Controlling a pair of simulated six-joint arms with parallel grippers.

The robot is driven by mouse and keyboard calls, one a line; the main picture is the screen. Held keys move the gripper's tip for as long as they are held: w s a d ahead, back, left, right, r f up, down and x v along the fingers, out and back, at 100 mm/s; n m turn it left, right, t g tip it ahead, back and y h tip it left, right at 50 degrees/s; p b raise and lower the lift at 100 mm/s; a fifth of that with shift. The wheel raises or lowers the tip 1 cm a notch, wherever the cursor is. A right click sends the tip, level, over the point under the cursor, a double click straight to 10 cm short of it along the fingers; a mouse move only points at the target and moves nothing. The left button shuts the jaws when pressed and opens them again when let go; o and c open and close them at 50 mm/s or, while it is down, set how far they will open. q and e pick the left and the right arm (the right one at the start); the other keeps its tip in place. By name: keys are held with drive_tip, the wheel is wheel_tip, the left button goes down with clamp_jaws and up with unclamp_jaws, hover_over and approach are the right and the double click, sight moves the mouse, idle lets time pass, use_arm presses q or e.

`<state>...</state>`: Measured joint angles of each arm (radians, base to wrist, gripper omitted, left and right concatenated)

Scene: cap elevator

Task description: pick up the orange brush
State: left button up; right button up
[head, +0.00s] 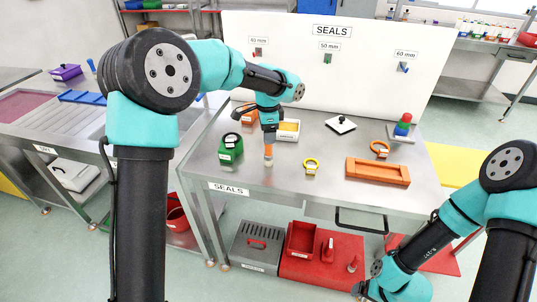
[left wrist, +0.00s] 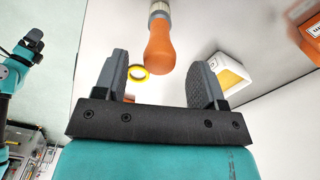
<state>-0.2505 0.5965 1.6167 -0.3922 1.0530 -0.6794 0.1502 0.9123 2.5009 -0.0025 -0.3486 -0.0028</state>
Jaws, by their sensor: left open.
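The orange brush (head: 268,153) stands upright on the steel table, orange handle up and pale end down. My left gripper (head: 269,136) points down right above it, open. In the left wrist view, the brush's orange handle (left wrist: 159,48) reaches in between the two spread fingers of my left gripper (left wrist: 163,62), with room on both sides. It does not look gripped. My right arm hangs at the lower right of the head view, below the table's front edge; its jaws cannot be made out.
A green container (head: 230,149) stands left of the brush, and a white-and-yellow box (head: 288,130) behind it. A yellow ring (head: 311,164) and an orange tray (head: 378,171) lie to the right. A white board (head: 337,85) closes the table's back. The front edge is mostly clear.

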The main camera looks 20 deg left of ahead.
use_arm(q)
drive_tip(key=shift+d+f, duration=0.1)
drive_tip(key=shift+f, duration=1.9)
drive_tip(key=shift+c, duration=0.2)
drive_tip(key=c, duration=1)
drive_tip(key=shift+r, duration=0.1)
drive_tip(key=shift+w+r, duration=0.1)
drive_tip(key=shift+r, duration=1.5)
drive_tip(key=shift+s+d+r, duration=0.1)
drive_tip(key=shift+s+r, duration=0.05)
drive_tip(key=shift+s, duration=0.15)
drive_tip(key=s+d, duration=0.1)
drive_tip(key=s, duration=0.4)
drive_tip(key=s+d+r, duration=0.1)
drive_tip(key=s+d, duration=0.1)
drive_tip(key=s, duration=0.3)
drive_tip(key=s+d, duration=0.1)
drive_tip(key=s, duration=0.4)
drive_tip(key=shift+d+r, duration=0.15)
drive_tip(key=shift+r, duration=0.05)
